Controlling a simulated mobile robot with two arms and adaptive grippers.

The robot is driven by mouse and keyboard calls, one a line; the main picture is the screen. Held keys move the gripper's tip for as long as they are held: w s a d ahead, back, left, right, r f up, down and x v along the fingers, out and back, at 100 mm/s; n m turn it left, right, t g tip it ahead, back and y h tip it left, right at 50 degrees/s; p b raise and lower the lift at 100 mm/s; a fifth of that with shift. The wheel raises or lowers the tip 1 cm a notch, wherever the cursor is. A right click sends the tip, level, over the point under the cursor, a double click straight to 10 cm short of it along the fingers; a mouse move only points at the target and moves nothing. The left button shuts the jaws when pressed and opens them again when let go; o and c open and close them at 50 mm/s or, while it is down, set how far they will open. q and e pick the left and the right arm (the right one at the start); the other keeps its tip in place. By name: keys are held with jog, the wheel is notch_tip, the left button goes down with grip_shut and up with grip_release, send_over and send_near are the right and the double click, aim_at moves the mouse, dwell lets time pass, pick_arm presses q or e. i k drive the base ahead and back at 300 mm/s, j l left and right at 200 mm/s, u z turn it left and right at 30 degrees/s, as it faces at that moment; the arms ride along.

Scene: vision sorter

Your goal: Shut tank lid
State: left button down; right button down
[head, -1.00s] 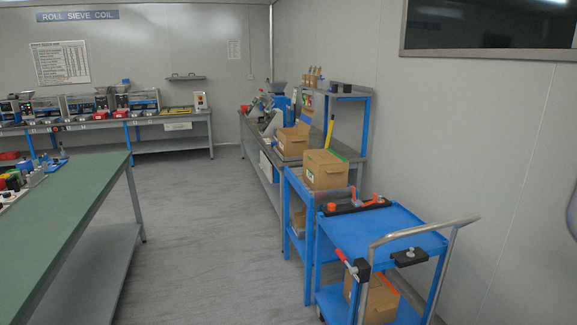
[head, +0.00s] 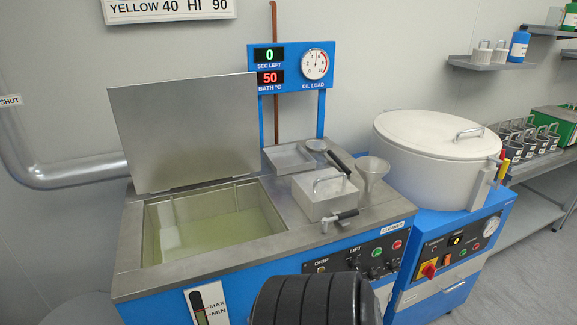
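The tank lid (head: 188,130) is a flat grey metal panel. It stands open, leaning slightly back, along the rear edge of the tank opening. The tank (head: 275,241) is a rectangular metal basin set in the steel top of a blue machine. Pale yellow-green liquid shows inside, with a whitish shape at its left. The lid's front face is fully visible and nothing touches its free top edge. Neither of my grippers is in view.
Right of the tank are a lidded metal box (head: 325,195), a shallow tray (head: 289,158) and a funnel (head: 371,172). A large round drum (head: 430,136) stands further right. A pipe (head: 70,174) runs behind at left. A black ridged cylinder (head: 315,300) fills the bottom middle.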

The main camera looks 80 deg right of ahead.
aim_at(173, 132)
jog(key=j+z, duration=0.15)
jog(key=z, duration=0.3)
jog(key=i+j+z, duration=0.1)
jog(key=z, duration=0.35)
jog(key=j+z, duration=0.25)
jog(key=z, duration=0.2)
jog(key=j+z, duration=0.15)
jog(key=z, duration=0.25)
jog(key=k+j+z, duration=0.1)
jog(key=z, duration=0.35)
jog(key=k+j+z, duration=0.35)
jog(key=j, duration=0.25)
jog(key=k+j+z, duration=0.35)
jog(key=k+j, duration=0.15)
jog(key=i+j+z, duration=0.1)
jog(key=j, duration=0.25)
jog(key=i+j+z, duration=0.2)
jog(key=i+j, duration=0.15)
jog(key=j, duration=0.3)
jog(key=i+j+z, duration=0.1)
jog(key=j, duration=0.3)
jog(key=i+j+z, duration=0.1)
jog(key=j, duration=0.25)
jog(key=i+l+u, duration=0.1)
jog(key=u, duration=0.3)
jog(key=i+l+u, duration=0.1)
jog(key=l+u, duration=0.15)
jog(key=u, duration=0.15)
